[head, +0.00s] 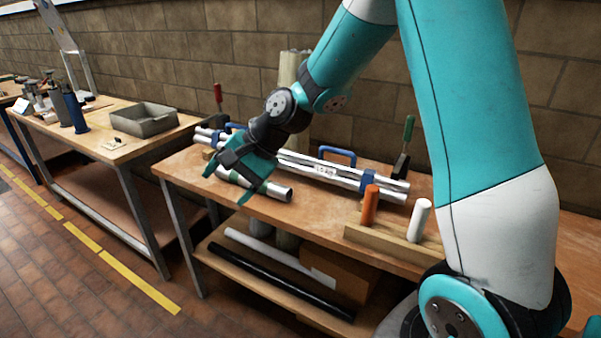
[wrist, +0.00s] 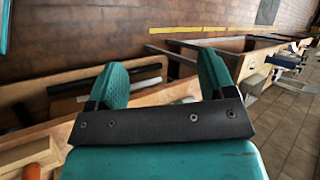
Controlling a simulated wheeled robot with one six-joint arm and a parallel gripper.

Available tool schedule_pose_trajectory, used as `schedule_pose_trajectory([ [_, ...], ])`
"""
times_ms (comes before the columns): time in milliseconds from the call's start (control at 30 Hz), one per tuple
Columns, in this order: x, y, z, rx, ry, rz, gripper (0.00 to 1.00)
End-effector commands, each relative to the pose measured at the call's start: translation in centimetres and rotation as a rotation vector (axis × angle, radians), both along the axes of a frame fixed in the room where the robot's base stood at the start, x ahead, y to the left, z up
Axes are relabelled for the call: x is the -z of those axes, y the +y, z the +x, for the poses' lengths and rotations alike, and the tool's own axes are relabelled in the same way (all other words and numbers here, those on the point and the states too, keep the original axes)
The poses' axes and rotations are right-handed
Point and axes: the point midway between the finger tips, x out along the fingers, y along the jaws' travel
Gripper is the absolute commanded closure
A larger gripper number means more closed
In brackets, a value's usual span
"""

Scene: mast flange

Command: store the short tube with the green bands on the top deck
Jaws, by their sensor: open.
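A short silver tube (head: 281,192) lies on the wooden top (head: 320,222) of the middle bench, near its front edge, in the head view.
A bundle of long silver tubes (head: 340,177) with blue clamps lies behind. An orange peg (head: 370,204) and a white peg (head: 419,220) stand at a wooden block (head: 397,245) on the right. The lower shelf holds a black tube (head: 280,282). A grey bin (head: 145,120) sits on the left bench.

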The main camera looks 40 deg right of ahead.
Motion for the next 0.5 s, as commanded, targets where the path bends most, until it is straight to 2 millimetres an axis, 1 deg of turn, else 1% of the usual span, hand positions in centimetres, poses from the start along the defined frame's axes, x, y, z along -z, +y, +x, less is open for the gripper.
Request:
schedule_pose_trajectory([
  [33,1.2,-2.8,2.8,0.173,0.063,0.084,0.24],
  [67,2.0,-4.5,4.3,0.279,0.097,0.141,0.24],
  [100,3.3,-6.7,6.0,0.418,0.142,0.222,0.24],
  [167,5.3,-10.3,8.1,0.618,0.206,0.348,0.24],
  [200,6.6,-12.8,9.2,0.744,0.245,0.434,0.24],
  [267,8.7,-16.2,10.2,0.915,0.300,0.562,0.24],
  [300,10.0,-18.3,10.6,1.014,0.330,0.642,0.24],
  [400,12.7,-22.5,10.8,1.208,0.390,0.817,0.24],
  [500,14.4,-24.9,10.7,1.318,0.426,0.929,0.24],
])
